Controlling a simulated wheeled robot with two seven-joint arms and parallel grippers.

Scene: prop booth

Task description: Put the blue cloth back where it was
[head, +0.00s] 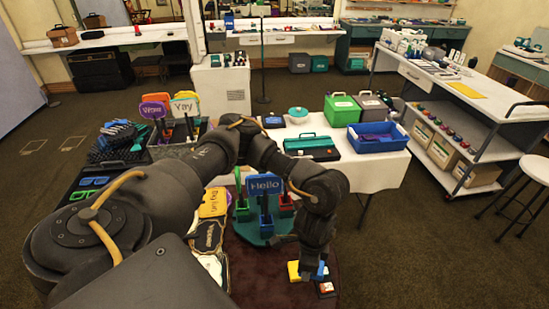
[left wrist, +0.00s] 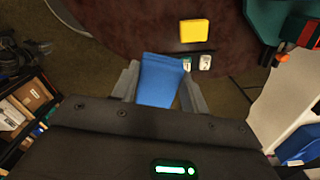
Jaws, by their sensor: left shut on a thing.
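The blue cloth (left wrist: 160,82) is between the two fingers of my left gripper (left wrist: 158,88) in the left wrist view. My left gripper is shut on it. In the head view a small bit of the blue cloth (head: 321,270) shows under the gripper (head: 316,262), near a yellow square (head: 293,271). The yellow square also shows in the left wrist view (left wrist: 194,31), apart from the cloth, on the dark brown round tabletop (left wrist: 130,25). Whether the cloth touches the tabletop, I cannot tell. My right gripper is not in view.
Small red and white pieces (head: 326,288) lie close by the cloth. A round green stand (head: 250,232) with a blue "Hello" sign (head: 264,184) stands behind. A white table (head: 366,170) bears cases and a blue bin (head: 378,144). My left arm hides part of the tabletop.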

